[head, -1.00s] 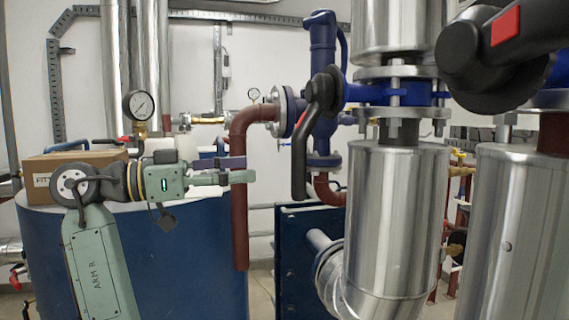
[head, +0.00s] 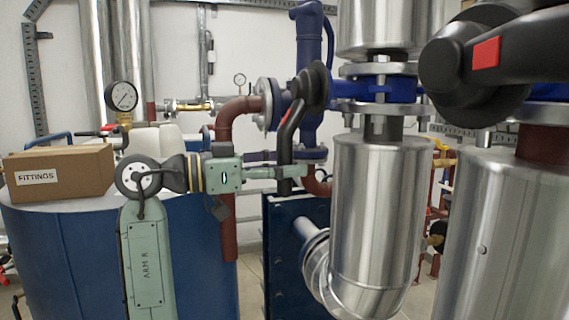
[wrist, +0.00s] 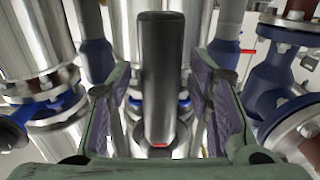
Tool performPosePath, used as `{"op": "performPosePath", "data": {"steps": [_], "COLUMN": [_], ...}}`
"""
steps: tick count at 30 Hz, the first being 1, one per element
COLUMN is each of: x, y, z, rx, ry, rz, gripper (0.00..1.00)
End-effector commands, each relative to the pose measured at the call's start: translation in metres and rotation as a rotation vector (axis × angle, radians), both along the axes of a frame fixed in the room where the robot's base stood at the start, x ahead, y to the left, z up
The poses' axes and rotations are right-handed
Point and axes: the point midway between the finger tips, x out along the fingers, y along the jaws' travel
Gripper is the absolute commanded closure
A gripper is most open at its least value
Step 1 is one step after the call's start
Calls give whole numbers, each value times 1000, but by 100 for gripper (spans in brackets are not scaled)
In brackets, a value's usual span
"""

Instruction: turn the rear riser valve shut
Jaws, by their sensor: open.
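The rear riser valve's black lever (head: 289,128) with a red strip hangs down from its hub in the head view, on the far blue pipework. My gripper (head: 296,163) reaches in from the left at the lever's lower part, its fingers spread. In the wrist view the lever (wrist: 161,70) stands upright between the two open purple-padded fingers of my gripper (wrist: 158,85). Gaps show on both sides, so no grip on it is visible. The lever's lower end is partly hidden by a finger in the head view.
A second black lever with a red patch (head: 488,53) looms large at the upper right. Thick silver insulated pipes (head: 378,225) stand right of my gripper. A cardboard box (head: 60,173) sits on a blue tank (head: 85,260) at left. A dark red pipe (head: 229,225) runs down behind my arm.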

Motion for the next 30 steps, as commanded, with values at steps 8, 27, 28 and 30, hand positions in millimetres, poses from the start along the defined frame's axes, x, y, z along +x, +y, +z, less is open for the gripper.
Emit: {"op": "performPosePath", "data": {"steps": [8, 27, 28, 30], "x": [0, 0, 0, 0], "y": [0, 0, 0, 0], "z": [0, 0, 0, 0], "rx": [0, 0, 0, 0], "ry": [0, 0, 0, 0], "rz": [0, 0, 0, 0], "gripper": [60, 100, 100, 100]}}
